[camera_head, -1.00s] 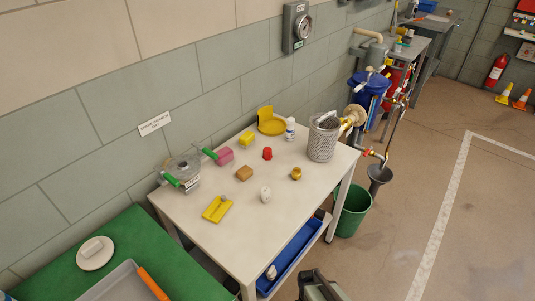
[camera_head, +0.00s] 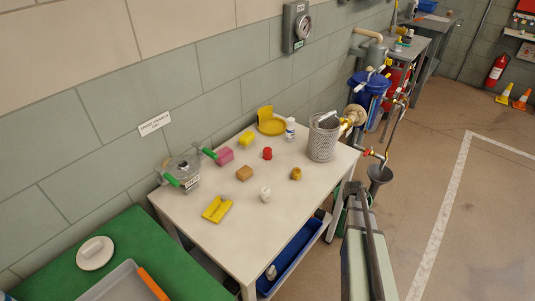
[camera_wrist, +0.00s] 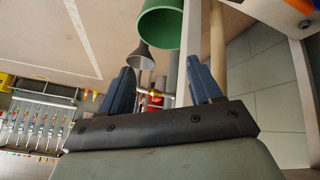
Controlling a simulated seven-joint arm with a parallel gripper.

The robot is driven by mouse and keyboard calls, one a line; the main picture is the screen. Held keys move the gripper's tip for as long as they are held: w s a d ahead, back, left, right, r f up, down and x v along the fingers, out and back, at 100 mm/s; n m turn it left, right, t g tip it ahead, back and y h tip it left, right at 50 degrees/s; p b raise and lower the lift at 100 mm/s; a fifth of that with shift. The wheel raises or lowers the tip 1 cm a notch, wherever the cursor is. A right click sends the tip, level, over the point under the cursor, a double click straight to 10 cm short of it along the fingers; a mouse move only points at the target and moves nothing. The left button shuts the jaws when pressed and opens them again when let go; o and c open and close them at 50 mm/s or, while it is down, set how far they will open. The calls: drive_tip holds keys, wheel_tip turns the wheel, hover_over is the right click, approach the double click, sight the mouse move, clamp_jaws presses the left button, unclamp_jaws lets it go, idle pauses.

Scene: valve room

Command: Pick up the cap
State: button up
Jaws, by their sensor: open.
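Two small things on the white table (camera_head: 225,235) could be the cap: a red cap-like piece (camera_head: 267,153) near the middle, and a brass ring-like piece (camera_head: 296,174) nearer the right edge. I cannot tell for sure which it is. Both stand apart from other objects. My gripper (camera_wrist: 160,72) shows in the wrist view with its two blue fingers spread wide and nothing between them. It is beside the table's right end, away from both pieces. In the head view my arm rises at the lower right, and the fingers cannot be made out.
A green bucket (camera_wrist: 160,25) and funnel (camera_wrist: 141,59) are near my gripper.

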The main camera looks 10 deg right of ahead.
drive_tip(key=w+d+r+m+t+h, duration=0.1)
drive_tip(key=w+d+r+t, duration=0.1)
drive_tip(key=w+d+r, duration=0.55)
drive_tip(key=w+d+r+t+h, duration=0.1)
drive_tip(key=w+d+r, duration=0.25)
drive_tip(key=r, duration=0.65)
drive_tip(key=w+a+r+t+y, duration=0.1)
drive_tip(key=w+a+r+y, duration=0.2)
drive_tip(key=w+a+r, duration=0.5)
drive_tip(key=w+a+r+t+y, duration=0.1)
drive_tip(key=w+a+r+y, duration=0.3)
drive_tip(key=a+r, duration=0.55)
drive_tip(key=n+g, duration=1)
drive_tip(key=n, duration=0.6)
hover_over(267, 149)
drive_tip(key=shift+h, duration=0.4)
drive_tip(key=f, duration=1)
drive_tip(key=shift+s+a+f, duration=0.2)
drive_tip(key=shift+a+f, duration=0.1)
drive_tip(key=shift+f, duration=0.1)
drive_tip(key=shift+w+d+f, duration=0.1)
drive_tip(key=shift+d+f, duration=0.05)
drive_tip(key=shift+f, duration=1.4)
drive_tip(key=shift+w+d+f, duration=0.1)
drive_tip(key=shift+d+f, duration=0.05)
drive_tip(key=shift+f, duration=1.4)
